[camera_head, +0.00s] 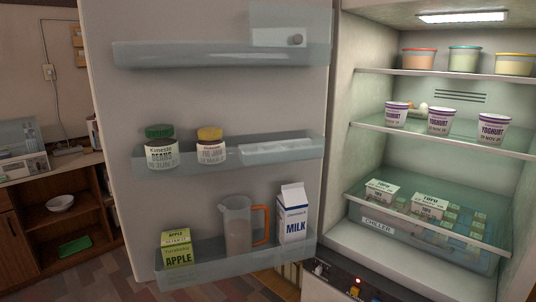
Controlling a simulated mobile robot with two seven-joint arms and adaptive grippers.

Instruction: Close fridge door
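The fridge door (215,100) stands wide open on the left, with its inner face toward me. Its right edge meets the left side of the fridge (345,110), and its free edge is at the far left. The fridge interior is lit and fully exposed on the right. The door racks hold two jars (160,152), a green apple carton (177,253), a clear jug (237,225) with an orange handle and a milk carton (293,220). Neither of my grippers is in view.
Fridge shelves hold lidded tubs (465,60), yoghurt cups (438,122) and tofu packs (383,190) above a chiller drawer (378,222). A wooden shelf unit with a white bowl (60,203) stands behind the door's free edge. Some tiled floor (110,270) shows at lower left.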

